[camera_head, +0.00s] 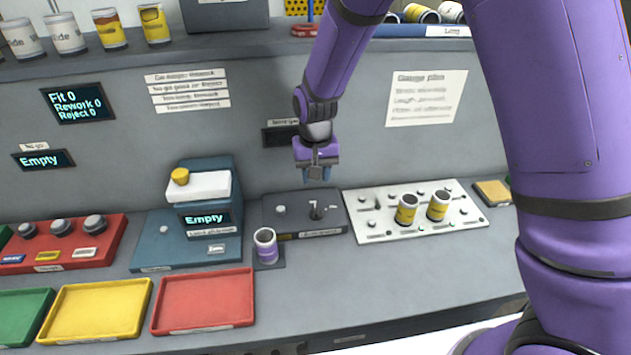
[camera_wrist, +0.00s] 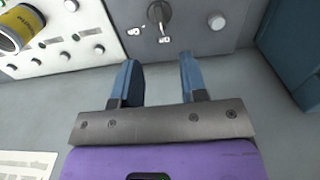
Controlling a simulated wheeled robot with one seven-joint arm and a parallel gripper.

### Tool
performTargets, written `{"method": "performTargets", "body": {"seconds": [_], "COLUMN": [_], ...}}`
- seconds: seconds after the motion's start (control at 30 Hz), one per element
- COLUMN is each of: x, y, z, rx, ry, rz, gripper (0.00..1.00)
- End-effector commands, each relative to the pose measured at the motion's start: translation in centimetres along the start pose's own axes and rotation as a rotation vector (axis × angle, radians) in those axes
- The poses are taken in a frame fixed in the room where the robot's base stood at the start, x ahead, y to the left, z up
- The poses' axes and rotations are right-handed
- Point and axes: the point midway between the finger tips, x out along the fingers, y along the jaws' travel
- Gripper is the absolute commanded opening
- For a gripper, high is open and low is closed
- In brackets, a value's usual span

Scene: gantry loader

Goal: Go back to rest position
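My purple arm reaches in from the right in the head view. My gripper (camera_head: 317,175) hangs in the air above and behind the dark grey fixture block (camera_head: 290,228), pointing down. In the wrist view my gripper (camera_wrist: 160,75) has its two blue fingers well apart with nothing between them. The fixture block (camera_wrist: 195,45) with its metal lever or pin (camera_wrist: 160,14) lies beyond the fingertips, and no contact shows.
A white peg board (camera_head: 375,230) holds two yellow-banded cylinders (camera_head: 406,209). A purple-banded cylinder (camera_head: 266,247) stands on a small dark pad. A blue device (camera_head: 207,200) reads "Empty". Red (camera_head: 205,325), yellow (camera_head: 98,335) and green trays line the front. A shelf (camera_head: 200,44) runs above.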

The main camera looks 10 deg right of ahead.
Motion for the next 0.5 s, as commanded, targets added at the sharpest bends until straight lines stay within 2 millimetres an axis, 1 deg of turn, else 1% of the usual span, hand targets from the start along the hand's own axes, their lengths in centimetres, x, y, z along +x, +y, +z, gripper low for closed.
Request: {"method": "performTargets", "body": {"seconds": [0.4, 0.5], "x": [-0.08, -0.8], "y": [0.02, 0.33], "z": [-0.01, 0.05], "rx": [0.0, 0.001], "ry": [0.001, 0.006], "rz": [0.0, -0.006], "gripper": [0.39, 0.39]}}
